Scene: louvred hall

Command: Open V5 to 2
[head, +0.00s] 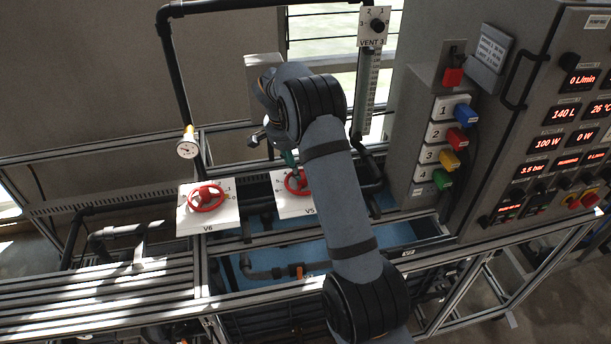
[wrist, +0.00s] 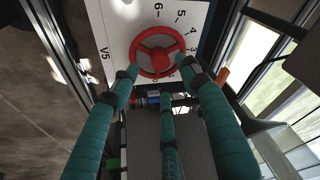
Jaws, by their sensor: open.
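The V5 valve is a red three-spoked handwheel (head: 297,184) on a white plate (head: 288,208), partly hidden by my arm in the head view. In the wrist view, the red V5 wheel (wrist: 157,44) shows nearly whole in the upper middle. Its white scale plate (wrist: 112,28) is marked V5 at the left and has numbers 6, 5, 4 and 3 legible; the wheel's setting cannot be read. My gripper (wrist: 159,78) is open, its teal fingers spread at the wheel's lower side. Two fingertips overlap its rim in the picture; contact cannot be told.
A second red wheel, V6 (head: 206,196), stands left of V5. A pressure gauge (head: 187,146) is on the pipe behind. VENT 3 (head: 373,26) is at the top. Coloured switches (head: 450,140) and the display cabinet (head: 540,130) stand right of my arm.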

